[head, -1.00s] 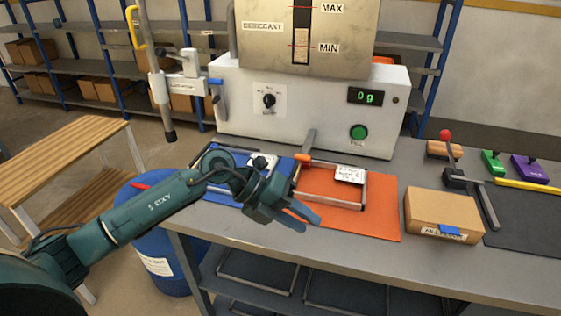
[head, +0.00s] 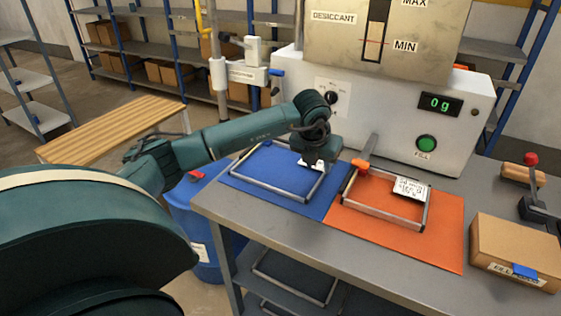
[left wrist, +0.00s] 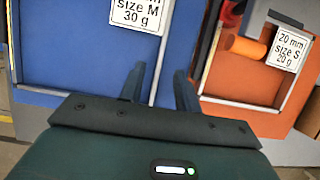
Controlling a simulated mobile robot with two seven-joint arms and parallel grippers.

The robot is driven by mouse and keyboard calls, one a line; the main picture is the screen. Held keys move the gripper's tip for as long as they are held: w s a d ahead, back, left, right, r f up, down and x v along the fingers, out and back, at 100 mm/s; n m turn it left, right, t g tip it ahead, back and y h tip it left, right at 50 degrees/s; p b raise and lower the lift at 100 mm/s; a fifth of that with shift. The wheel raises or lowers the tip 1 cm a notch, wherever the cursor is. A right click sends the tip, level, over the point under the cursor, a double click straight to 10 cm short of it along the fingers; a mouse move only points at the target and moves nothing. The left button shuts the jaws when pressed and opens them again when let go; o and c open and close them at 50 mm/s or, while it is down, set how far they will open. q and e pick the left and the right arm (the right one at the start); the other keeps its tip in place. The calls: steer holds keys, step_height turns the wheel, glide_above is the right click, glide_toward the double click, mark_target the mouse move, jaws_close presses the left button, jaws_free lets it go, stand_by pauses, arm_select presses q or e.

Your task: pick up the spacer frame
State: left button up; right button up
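One spacer frame (head: 262,189), a thin grey metal rectangle, lies on the blue mat (head: 232,180). Its white tag (left wrist: 138,14) reads "size M 30 g" in the left wrist view. A second, smaller spacer frame (head: 384,213) lies on the orange mat (head: 447,232), with a tag (head: 411,188) reading "20 mm size S 20 g" in the wrist view. My left gripper (left wrist: 160,88) is open over the right side of the blue-mat frame. That side bar runs between its two fingers; contact cannot be told. In the head view the fingertips are hidden. My right gripper is not in view.
A white machine with a display (head: 440,104) reading 0 g and a green button (head: 426,143) stands behind the mats. An orange-tipped nozzle (head: 361,164) overhangs the orange-mat frame. A cardboard box (head: 514,247) sits at right. A blue drum (head: 202,226) stands left of the bench.

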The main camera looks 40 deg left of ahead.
mark_target(321, 177)
arm_select(q)
steer(key=x, duration=0.5)
steer(key=shift+w+f+p, duration=0.15)
steer(key=shift+w+p, duration=0.05)
steer(key=shift+p, duration=0.2)
jaws_close()
